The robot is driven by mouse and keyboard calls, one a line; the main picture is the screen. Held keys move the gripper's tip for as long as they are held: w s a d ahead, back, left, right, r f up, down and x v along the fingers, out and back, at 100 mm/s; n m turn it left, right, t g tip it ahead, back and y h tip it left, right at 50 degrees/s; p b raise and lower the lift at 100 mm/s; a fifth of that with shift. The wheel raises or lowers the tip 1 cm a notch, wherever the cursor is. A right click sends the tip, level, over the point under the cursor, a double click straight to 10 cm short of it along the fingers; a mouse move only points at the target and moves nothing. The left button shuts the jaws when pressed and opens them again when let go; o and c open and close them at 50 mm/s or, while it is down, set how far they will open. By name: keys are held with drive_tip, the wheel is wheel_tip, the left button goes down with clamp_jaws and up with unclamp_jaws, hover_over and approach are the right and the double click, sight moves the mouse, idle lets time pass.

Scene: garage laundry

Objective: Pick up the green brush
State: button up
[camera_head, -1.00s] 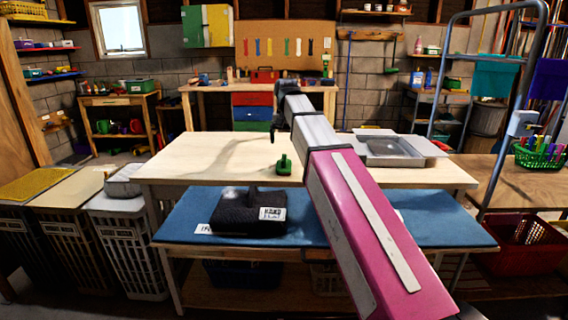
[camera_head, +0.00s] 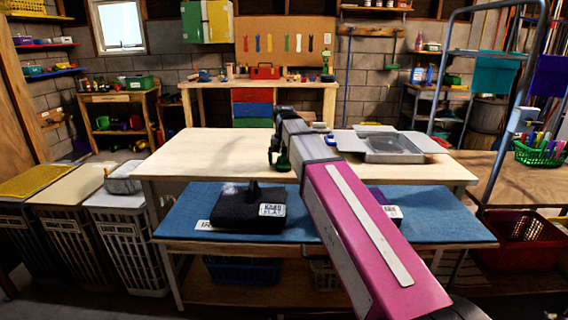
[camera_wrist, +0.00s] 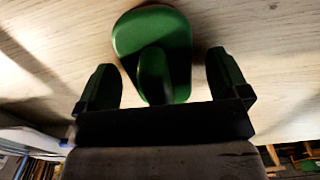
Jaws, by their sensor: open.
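The green brush (camera_wrist: 150,35) lies on the pale wooden table top (camera_head: 210,152). In the wrist view its broad end is at the top, and its raised handle points down towards my gripper (camera_wrist: 162,72). My two fingers stand apart on either side of the handle, with a gap on each side. In the head view my gripper (camera_head: 277,153) is low over the table, and only part of the green brush (camera_head: 284,163) shows beside it. I cannot tell the exact height of the fingers.
A grey metal tray (camera_head: 392,148) lies on the table's right side, with a small blue item (camera_head: 332,142) near it. A black boxy object (camera_head: 248,207) sits on the lower blue shelf (camera_head: 188,215). The table's left part is clear.

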drive_tip(key=shift+f, duration=0.1)
drive_tip(key=c, duration=1)
drive_tip(key=shift+c, duration=0.2)
drive_tip(key=shift+r, duration=0.5)
drive_tip(key=r, duration=0.3)
drive_tip(key=shift+s+a+r, duration=0.1)
drive_tip(key=shift+s+r, duration=0.2)
drive_tip(key=s+a+r, duration=0.4)
drive_tip(key=s+r, duration=0.2)
drive_tip(key=s, duration=0.4)
drive_tip(key=shift+s+r, duration=0.15)
drive_tip(key=shift+r, duration=0.1)
drive_tip(key=shift+o, duration=0.5)
